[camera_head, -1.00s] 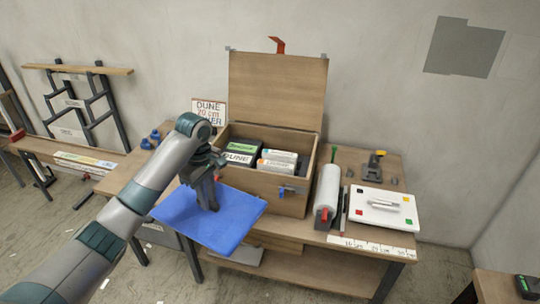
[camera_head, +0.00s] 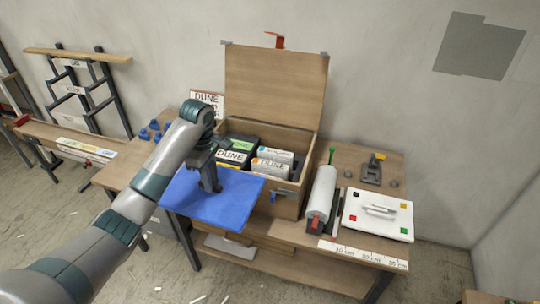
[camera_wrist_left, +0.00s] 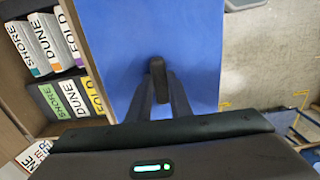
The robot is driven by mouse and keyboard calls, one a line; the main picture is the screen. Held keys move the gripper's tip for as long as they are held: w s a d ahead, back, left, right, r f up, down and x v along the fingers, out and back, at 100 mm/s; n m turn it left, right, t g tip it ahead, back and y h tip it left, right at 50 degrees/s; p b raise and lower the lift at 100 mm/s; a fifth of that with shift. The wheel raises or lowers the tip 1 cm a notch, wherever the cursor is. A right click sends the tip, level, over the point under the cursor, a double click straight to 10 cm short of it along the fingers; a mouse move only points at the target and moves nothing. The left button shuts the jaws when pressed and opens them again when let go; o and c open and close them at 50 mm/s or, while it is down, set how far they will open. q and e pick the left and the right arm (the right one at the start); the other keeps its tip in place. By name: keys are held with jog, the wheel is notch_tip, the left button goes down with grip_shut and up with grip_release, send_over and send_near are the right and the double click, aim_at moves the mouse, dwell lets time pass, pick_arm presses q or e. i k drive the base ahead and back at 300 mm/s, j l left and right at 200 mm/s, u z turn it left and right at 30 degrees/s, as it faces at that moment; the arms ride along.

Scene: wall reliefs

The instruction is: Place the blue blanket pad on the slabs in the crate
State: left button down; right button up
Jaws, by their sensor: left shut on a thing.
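The blue blanket pad (camera_head: 232,205) is a flat sheet in front of the crate's left part, above the table's front edge. My left gripper (camera_head: 212,186) is shut on the pad; the left wrist view shows its fingers (camera_wrist_left: 158,75) meeting over the blue sheet (camera_wrist_left: 115,60). The wooden crate (camera_head: 291,201) stands open on the table, its lid (camera_head: 275,85) raised at the back. Inside are labelled slabs, a dark group (camera_head: 232,157) at left and a pale group (camera_head: 272,163) at right; the wrist view shows them too (camera_wrist_left: 50,45). My right gripper is not seen.
Blue items (camera_head: 153,130) and a DUNE sign (camera_head: 207,98) are at left.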

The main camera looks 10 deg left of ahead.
aim_at(250, 159)
jog(key=i+l, duration=0.35)
jog(key=i, duration=0.15)
jog(key=i+l, duration=0.4)
jog(key=i, duration=0.05)
